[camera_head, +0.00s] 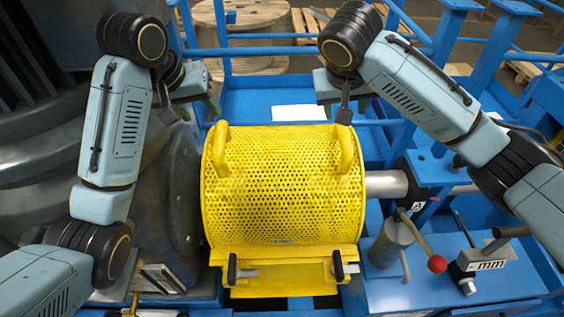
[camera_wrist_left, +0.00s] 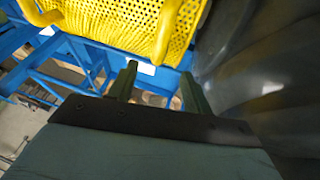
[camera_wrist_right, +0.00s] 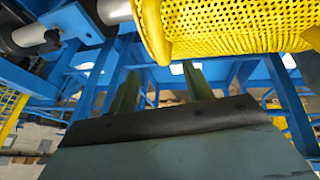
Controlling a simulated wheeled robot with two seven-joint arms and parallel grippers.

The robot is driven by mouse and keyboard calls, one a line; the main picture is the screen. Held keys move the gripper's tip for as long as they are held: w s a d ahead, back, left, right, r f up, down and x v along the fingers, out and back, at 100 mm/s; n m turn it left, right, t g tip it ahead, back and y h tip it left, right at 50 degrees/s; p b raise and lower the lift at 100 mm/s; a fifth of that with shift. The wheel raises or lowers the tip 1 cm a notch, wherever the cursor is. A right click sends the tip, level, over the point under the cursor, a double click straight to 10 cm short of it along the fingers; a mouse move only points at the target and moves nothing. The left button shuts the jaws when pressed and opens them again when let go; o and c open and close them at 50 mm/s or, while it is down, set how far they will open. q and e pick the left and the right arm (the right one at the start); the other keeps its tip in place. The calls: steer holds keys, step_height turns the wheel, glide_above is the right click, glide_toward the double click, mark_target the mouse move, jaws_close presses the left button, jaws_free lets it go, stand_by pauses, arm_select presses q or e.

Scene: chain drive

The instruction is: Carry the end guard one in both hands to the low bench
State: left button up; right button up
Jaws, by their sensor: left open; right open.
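The end guard one is a yellow perforated half-drum cover (camera_head: 285,190) in the middle of the head view, with a raised yellow handle at its left and another at its right. It sits over the blue frame. My left gripper (camera_head: 211,108) is at the guard's far left corner, and in the left wrist view its open fingers (camera_wrist_left: 158,90) are near the left handle (camera_wrist_left: 168,32), holding nothing. My right gripper (camera_head: 345,105) is above the far right corner. In the right wrist view its open fingers (camera_wrist_right: 160,88) are empty, with the right handle (camera_wrist_right: 152,30) just beyond them.
Two black-handled latches (camera_head: 338,266) are at the guard's front edge. A red-knobbed lever (camera_head: 437,263) and a steel shaft (camera_head: 386,184) are to the right. A large dark machine housing (camera_head: 180,215) is close on the left. Blue rails (camera_head: 270,50) and a wooden spool (camera_head: 240,15) stand behind.

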mark_target(219, 130)
arm_select(q)
steer(key=x, duration=1.2)
arm_select(e)
steer(key=x, duration=1.3)
steer(key=shift+w+f, duration=0.1)
steer(key=shift+f, duration=0.1)
arm_select(q)
jaws_close()
arm_select(e)
jaws_close()
steer(key=shift+r, duration=0.1)
arm_select(q)
steer(key=shift+w+r, duration=0.15)
steer(key=shift+r, duration=0.15)
arm_select(e)
steer(key=shift+w+r, duration=0.2)
